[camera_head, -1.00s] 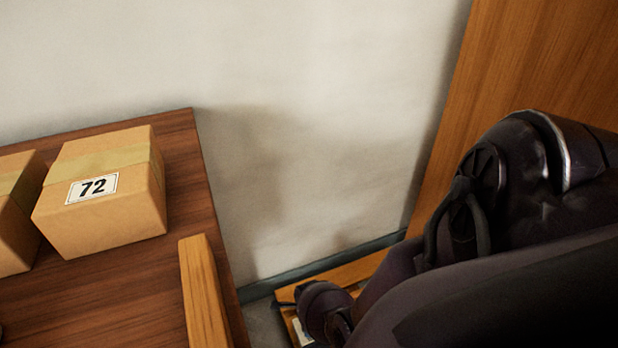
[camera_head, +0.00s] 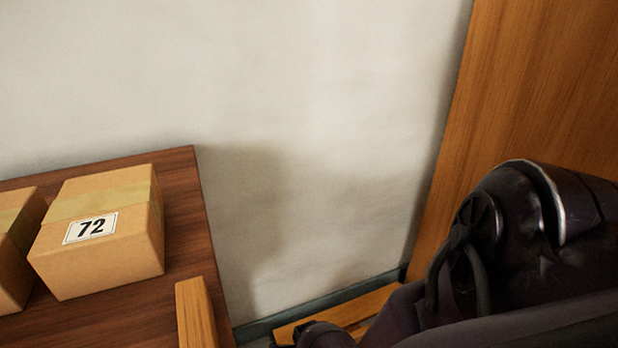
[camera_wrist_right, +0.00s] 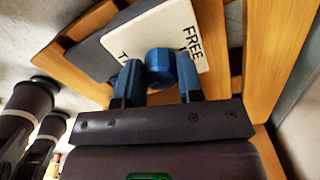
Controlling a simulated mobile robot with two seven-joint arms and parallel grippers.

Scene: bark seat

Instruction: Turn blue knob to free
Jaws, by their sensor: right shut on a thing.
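The blue knob (camera_wrist_right: 159,62) sits at the white label plate (camera_wrist_right: 178,25) in the right wrist view. The plate reads "FREE" along its right side, and part of another word starting with "T" shows at its lower left. My right gripper (camera_wrist_right: 158,80) has its two blue fingers on either side of the knob and is shut on it. The knob's pointing direction is hard to make out. In the head view my right arm fills the lower right, and its gripper and the knob are out of sight. My left gripper is in neither view.
Wooden slats (camera_wrist_right: 255,60) surround the plate. In the head view, a dark wooden table (camera_head: 190,215) at left holds cardboard boxes, one marked 72 (camera_head: 100,245). A pale wall (camera_head: 310,120) stands behind, and a tall wooden panel (camera_head: 540,90) is at right.

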